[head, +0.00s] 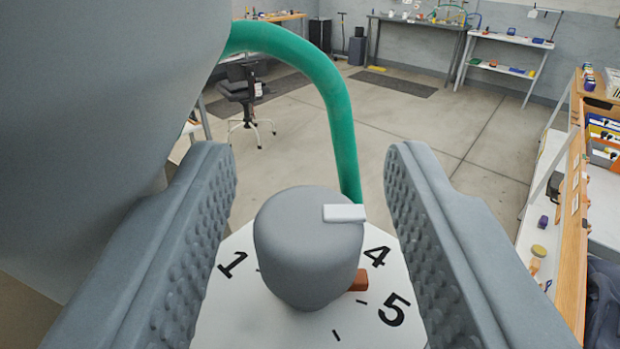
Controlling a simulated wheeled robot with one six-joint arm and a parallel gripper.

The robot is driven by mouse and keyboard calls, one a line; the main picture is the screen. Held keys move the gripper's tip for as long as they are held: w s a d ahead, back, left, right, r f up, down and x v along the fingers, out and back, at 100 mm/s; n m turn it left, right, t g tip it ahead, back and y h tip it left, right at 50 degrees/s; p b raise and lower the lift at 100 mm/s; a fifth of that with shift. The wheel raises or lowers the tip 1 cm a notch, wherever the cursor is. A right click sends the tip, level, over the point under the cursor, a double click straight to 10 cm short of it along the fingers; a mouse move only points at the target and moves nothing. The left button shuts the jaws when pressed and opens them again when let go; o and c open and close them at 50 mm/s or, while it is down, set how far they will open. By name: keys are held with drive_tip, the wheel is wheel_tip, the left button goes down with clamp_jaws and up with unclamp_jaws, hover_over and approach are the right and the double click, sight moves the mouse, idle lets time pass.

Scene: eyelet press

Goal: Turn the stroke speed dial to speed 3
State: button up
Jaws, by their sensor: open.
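The stroke speed dial (305,245) is a rounded grey knob on a white dial plate (232,315). A white bar (344,213) sits at the right of its top and points right, on the side of the numeral 4 (377,257). The numerals 1 (232,264) and 5 (392,310) also show; 2 and 3 are not visible. A small reddish-brown block (358,281) shows at the knob's lower right. My gripper (311,165) is open, with one studded finger on each side of the knob and visible gaps between.
A green hose (335,110) arches behind the dial and comes down beyond it. A large grey body (100,120) fills the upper left. An office chair (243,95) and workbenches (420,22) stand far back. A wooden-edged shelf (570,210) stands at right. Open floor lies between.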

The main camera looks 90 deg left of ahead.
drive_tip(key=c, duration=0.9)
drive_tip(key=shift+w+n+g, duration=0.1)
drive_tip(key=shift+n+g, duration=0.5)
drive_tip(key=shift+g, duration=0.3)
drive_tip(key=shift+n+g+h, duration=0.3)
drive_tip(key=shift+n+g, duration=0.7)
drive_tip(key=shift+g, duration=0.6)
clamp_jaws()
drive_tip(key=o, duration=0.9)
unclamp_jaws()
drive_tip(key=shift+t, duration=0.3)
